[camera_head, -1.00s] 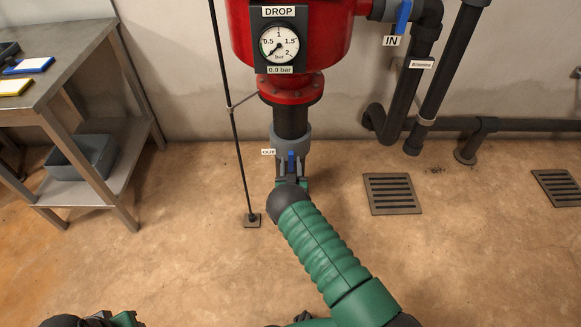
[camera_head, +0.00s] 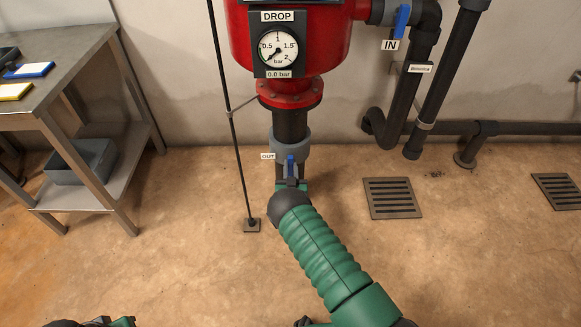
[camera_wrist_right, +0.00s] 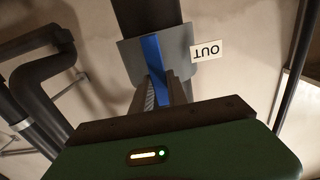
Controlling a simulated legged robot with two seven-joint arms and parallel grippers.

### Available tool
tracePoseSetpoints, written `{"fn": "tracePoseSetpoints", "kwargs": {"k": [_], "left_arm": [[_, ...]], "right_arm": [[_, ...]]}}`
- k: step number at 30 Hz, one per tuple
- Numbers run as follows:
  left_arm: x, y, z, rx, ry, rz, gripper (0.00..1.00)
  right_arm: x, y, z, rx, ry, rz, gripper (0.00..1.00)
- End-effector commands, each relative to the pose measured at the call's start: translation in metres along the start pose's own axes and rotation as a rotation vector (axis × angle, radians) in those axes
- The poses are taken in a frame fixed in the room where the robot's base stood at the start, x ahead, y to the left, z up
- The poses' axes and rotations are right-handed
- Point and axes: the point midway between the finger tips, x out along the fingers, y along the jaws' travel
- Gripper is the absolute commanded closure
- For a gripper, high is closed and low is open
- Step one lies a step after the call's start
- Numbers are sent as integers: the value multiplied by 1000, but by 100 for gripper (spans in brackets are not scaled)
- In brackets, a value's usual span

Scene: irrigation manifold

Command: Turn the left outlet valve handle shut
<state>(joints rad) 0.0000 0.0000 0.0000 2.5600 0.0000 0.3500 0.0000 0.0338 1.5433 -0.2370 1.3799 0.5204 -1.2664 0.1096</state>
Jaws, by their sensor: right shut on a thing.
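The outlet valve's blue handle (camera_head: 291,160) is on the grey fitting (camera_head: 289,148) below the red tank, beside an OUT label (camera_head: 267,156). In the right wrist view the blue handle (camera_wrist_right: 153,55) runs down between the fingers of my right gripper (camera_wrist_right: 165,88). My right gripper (camera_head: 291,172) is shut on this handle, which points roughly in line with the pipe. Its lower end is hidden by the fingers. Only one OUT label shows. My left gripper (camera_head: 105,322) is barely in view at the bottom left edge, its fingers mostly cut off.
A gauge (camera_head: 278,47) marked DROP reads 0.0 bar. A blue IN handle (camera_head: 402,20) is at upper right. A thin dark rod (camera_head: 233,130) stands left of the outlet. A metal table (camera_head: 75,50) is at left, dark pipes at right. A drain grate (camera_head: 392,198) lies in open floor.

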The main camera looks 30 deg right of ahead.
Motion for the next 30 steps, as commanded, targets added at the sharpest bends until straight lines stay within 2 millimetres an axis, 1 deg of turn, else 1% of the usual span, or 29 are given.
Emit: {"fn": "tracePoseSetpoints", "kwargs": {"k": [5, 11, 30], "left_arm": [[-1, 0, 0, 0, 0, 0, 64], [-4, 0, -1, 0, 0, 0, 64], [-10, 0, -2, 0, 0, 0, 64]], "right_arm": [[0, 0, 1, 51, -3, -1, 100], [0, 3, 1, 174, -3, 1, 100], [-1, 11, 6, 771, -4, 3, 100]]}}
